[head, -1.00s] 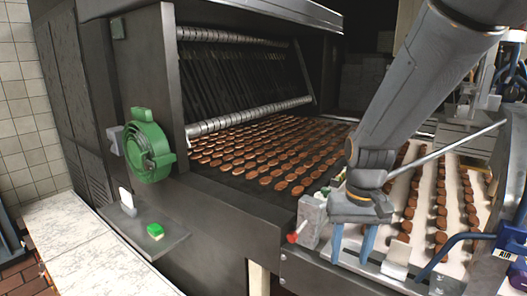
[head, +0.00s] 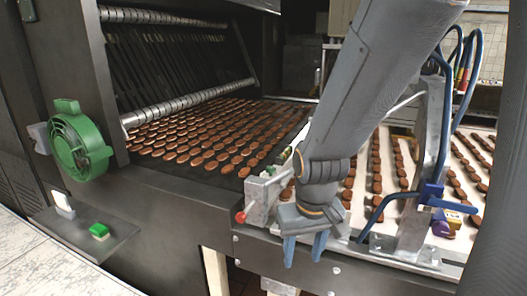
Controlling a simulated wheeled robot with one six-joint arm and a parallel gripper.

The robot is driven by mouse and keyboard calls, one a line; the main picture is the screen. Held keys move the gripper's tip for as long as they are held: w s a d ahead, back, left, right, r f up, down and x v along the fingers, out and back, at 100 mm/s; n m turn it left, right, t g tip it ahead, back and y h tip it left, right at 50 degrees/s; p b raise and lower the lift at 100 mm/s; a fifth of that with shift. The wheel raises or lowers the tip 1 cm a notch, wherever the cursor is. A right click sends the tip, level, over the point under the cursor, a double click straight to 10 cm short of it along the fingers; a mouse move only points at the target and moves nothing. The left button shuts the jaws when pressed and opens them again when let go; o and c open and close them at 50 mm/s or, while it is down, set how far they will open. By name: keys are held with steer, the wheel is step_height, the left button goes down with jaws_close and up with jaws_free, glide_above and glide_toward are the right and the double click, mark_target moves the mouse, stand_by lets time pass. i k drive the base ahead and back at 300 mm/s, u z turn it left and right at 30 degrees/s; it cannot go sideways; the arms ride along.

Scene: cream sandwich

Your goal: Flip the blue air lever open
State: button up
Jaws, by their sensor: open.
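The blue air lever (head: 450,204) shows at the right, on a metal bracket (head: 412,225) beside the conveyor. It looks like a short, roughly level blue bar just above a small label (head: 453,218). A blue hose curves down to its left, and its exact joint with the lever is too small to make out. My gripper (head: 305,248) is open and empty, with its two blue fingers pointing down. It hangs in front of the machine's front rail, well to the left of the lever and apart from it.
A grey box with a red knob (head: 240,217) is just left of my gripper. Rows of brown biscuits lie on the dark belt (head: 140,165) and the white belt (head: 357,212). A green fan-like unit (head: 80,145) and a green button (head: 99,231) are at the left.

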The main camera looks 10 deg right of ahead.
mark_target(433, 201)
steer(key=u, duration=0.85)
steer(key=k, duration=0.7)
steer(key=z, duration=1.55)
steer(key=k, duration=0.5)
steer(key=i, duration=0.5)
